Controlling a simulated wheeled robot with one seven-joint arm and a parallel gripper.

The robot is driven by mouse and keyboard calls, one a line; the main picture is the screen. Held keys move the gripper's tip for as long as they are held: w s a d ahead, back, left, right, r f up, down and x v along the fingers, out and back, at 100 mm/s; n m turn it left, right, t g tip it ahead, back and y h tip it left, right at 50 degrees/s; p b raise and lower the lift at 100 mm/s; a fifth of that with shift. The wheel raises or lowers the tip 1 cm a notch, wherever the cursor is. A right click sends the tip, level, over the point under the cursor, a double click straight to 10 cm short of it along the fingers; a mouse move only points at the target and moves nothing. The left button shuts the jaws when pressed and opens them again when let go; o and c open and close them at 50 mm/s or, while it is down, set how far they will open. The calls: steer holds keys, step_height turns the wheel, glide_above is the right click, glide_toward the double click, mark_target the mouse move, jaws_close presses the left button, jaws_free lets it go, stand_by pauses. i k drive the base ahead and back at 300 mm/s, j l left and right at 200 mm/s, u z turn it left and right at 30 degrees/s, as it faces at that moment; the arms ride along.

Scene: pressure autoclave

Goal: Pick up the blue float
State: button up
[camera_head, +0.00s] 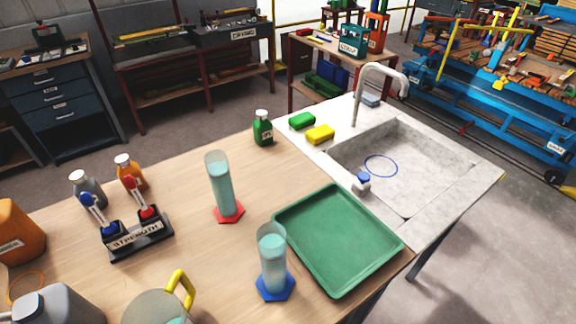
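A small black stand (141,242) labelled "STRENGTH" is on the wooden bench at the left. Two upright pieces stand in it: a blue-topped one (90,204) at left, which looks like the blue float, and a red-topped one (131,187) at right. The blue one leans slightly, and its lower end meets a blue part of the stand. A tall clear cylinder of pale blue liquid (272,262) has a blue hexagonal foot. A similar cylinder (220,181) behind it has a red foot. My gripper is not in view.
A yellow-handled vessel (165,305) and a grey jug (55,305) are at the front left. A green tray (340,240) and a sink (405,165) holding a blue ring are to the right.

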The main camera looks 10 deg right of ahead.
mark_target(110, 229)
steer(key=u, duration=1.1)
steer(key=i+j+z, duration=0.25)
steer(key=j, duration=0.3)
steer(key=i+j+z, duration=0.1)
steer(key=j+z, duration=0.15)
steer(key=j, duration=0.3)
steer(key=i+j+z, duration=0.2)
steer(key=j, duration=0.4)
steer(key=j+z, duration=0.25)
steer(key=j, duration=0.35)
